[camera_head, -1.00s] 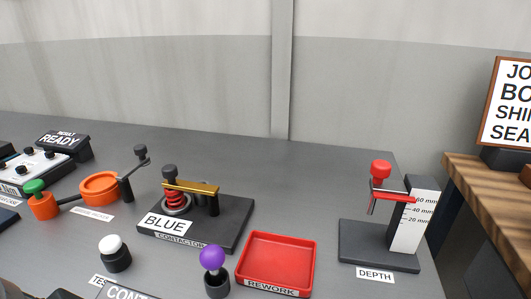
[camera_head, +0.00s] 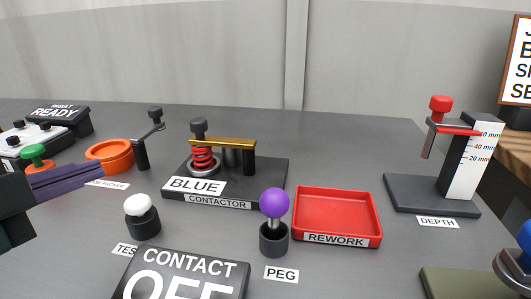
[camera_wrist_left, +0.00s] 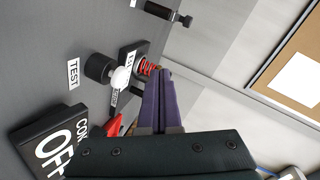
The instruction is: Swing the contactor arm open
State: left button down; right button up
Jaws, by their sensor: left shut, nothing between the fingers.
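The contactor (camera_head: 276,178) is a dark block with a BLUE label and a CONTACTOR label. Its brass arm (camera_head: 232,143) lies level across the top, from a black knob (camera_head: 198,127) over a red coil spring (camera_head: 203,158) to a dark post at the right. In the left wrist view the red spring (camera_wrist_left: 148,67) shows beyond the fingers, with most of the contactor hidden. My left gripper (camera_head: 99,168) comes in from the left with purple fingers shut and empty, left of the contactor and apart from it. The fingers also show in the left wrist view (camera_wrist_left: 163,90).
A white-topped button (camera_head: 142,216) and a purple-knobbed peg (camera_head: 274,222) stand in front of the contactor. A CONTACT OFF sign (camera_head: 187,276) is nearest. A red rework tray (camera_head: 338,214) and a depth gauge (camera_head: 436,190) are to the right. An orange ring (camera_head: 109,155) is at the left.

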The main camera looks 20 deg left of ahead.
aim_at(192, 127)
pick_arm(q)
jog(key=m+t+h+b, duration=0.1)
jog(key=m, duration=0.1)
jog(key=m+t+h+b, duration=0.1)
jog(key=m, duration=0.1)
jog(key=f+m+t+h+b, duration=0.1)
jog(key=m+b, duration=0.1)
jog(key=shift+w+d+f+m, duration=0.1)
jog(key=shift+w+d+m, duration=0.2)
jog(key=shift+d, duration=0.05)
jog(key=shift+d+r+m+t+h, duration=0.3)
jog(key=shift+d+m+t+h, duration=0.1)
jog(key=shift+m+h, duration=0.45)
pick_arm(e)
notch_tip(192, 127, down, 7)
jog(key=shift+r, duration=0.1)
pick_arm(q)
jog(key=shift+y, duration=0.25)
jog(key=w, duration=0.4)
jog(key=w+b, duration=0.1)
jog(key=w, duration=0.4)
jog(key=w+d, duration=0.1)
jog(key=w, duration=0.4)
pick_arm(e)
jog(key=shift+f, duration=0.45)
pick_arm(q)
jog(key=shift+a+b, duration=0.1)
jog(key=shift+b, duration=0.2)
pick_arm(e)
jog(key=shift+f, duration=0.1)
